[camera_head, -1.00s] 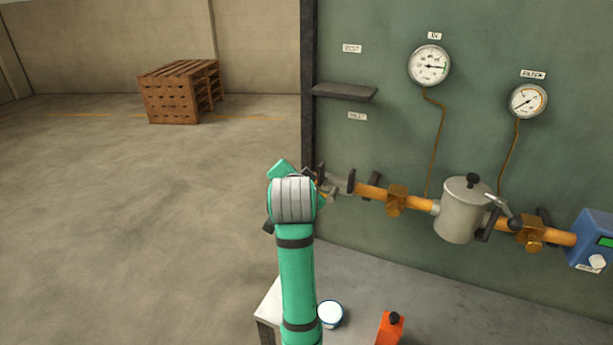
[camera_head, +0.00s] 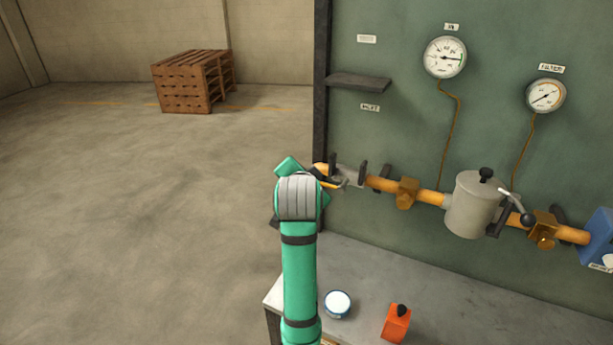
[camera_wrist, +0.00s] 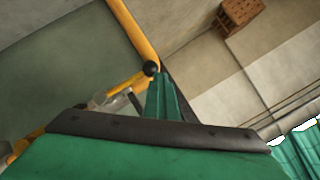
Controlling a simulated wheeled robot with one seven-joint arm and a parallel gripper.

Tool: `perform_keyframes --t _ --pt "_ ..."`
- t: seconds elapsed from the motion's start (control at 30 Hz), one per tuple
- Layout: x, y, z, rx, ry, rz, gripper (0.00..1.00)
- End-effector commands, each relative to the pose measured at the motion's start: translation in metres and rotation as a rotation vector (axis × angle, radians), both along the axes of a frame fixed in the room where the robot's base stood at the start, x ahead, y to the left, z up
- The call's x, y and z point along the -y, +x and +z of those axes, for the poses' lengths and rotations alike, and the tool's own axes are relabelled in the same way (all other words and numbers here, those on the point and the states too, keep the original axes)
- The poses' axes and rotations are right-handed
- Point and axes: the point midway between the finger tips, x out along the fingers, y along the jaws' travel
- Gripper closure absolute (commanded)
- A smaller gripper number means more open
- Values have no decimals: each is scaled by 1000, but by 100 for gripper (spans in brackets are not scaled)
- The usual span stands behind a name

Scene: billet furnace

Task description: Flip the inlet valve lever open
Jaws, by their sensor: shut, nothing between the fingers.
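My gripper is seen from behind in the head view, where my wrist hides its fingers. In the wrist view the green fingers of my gripper (camera_wrist: 160,88) are together and empty. A black ball knob (camera_wrist: 151,68) appears right at their tips, in front of the orange pipe (camera_wrist: 132,28). I cannot tell whether they touch. A short grey part (camera_wrist: 118,100) lies left of the fingers, partly hidden. In the head view a grey piece (camera_head: 350,176) sits between black brackets on the pipe, beside my wrist. I cannot tell for sure which part is the inlet valve lever.
Along the pipe to the right are a brass fitting (camera_head: 406,193), a grey canister (camera_head: 470,205) and a silver lever (camera_head: 513,203). Gauges hang on the green wall (camera_head: 400,60). A white-lidded tub (camera_head: 338,304) and an orange container (camera_head: 397,323) stand below. Floor at left is open.

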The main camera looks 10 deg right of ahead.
Motion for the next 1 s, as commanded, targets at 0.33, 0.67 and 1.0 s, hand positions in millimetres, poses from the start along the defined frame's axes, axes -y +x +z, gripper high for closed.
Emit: perform_keyframes --t 0.33,0.67,1.0 --pt "5 -5 24 4 0 -7 100" --pt "-26 -44 68 6 -1 8 100" --pt "-35 -78 92 3 0 -6 100"
